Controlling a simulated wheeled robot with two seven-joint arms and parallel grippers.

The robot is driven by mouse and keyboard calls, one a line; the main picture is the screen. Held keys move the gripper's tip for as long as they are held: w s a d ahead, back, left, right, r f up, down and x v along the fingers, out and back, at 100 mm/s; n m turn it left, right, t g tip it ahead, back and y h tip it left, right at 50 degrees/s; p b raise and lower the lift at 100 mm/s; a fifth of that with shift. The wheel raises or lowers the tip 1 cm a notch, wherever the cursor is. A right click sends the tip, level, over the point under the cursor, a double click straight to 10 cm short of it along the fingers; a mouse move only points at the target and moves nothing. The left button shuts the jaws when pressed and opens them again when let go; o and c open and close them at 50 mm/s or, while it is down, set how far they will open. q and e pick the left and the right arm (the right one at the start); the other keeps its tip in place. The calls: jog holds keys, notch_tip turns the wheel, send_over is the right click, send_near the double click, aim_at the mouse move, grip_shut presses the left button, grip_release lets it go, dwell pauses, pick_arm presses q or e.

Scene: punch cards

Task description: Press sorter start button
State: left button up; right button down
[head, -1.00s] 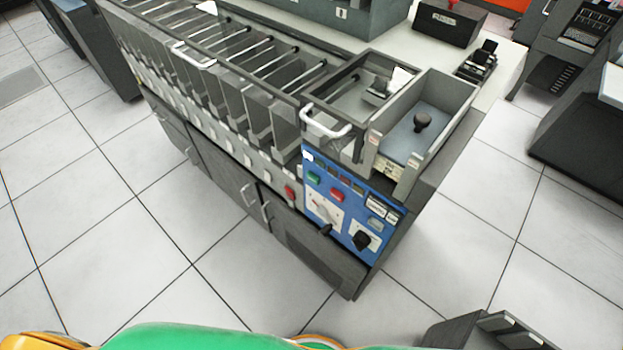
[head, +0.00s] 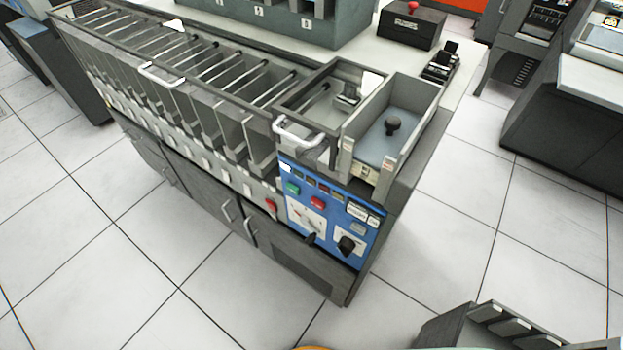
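The sorter (head: 190,165) is a long grey machine with a row of open card pockets, seen from above in the head view. Its blue control panel (head: 330,212) is on the near right end. A green button (head: 293,188) is at the panel's upper left, with a red button (head: 317,202) to its right. A dial with a dark lever and a black knob (head: 347,245) are below them. Another red button (head: 271,205) is just left of the panel. The buttons' labels are too small to read. Neither of my grippers is in view.
A feed hopper with a black-knobbed card weight (head: 393,126) tops the sorter's right end. A dark box with a red button (head: 411,28) stands on the table behind. A grey rack (head: 490,325) is at the bottom right. Tiled floor (head: 440,240) is clear around the sorter's front and right.

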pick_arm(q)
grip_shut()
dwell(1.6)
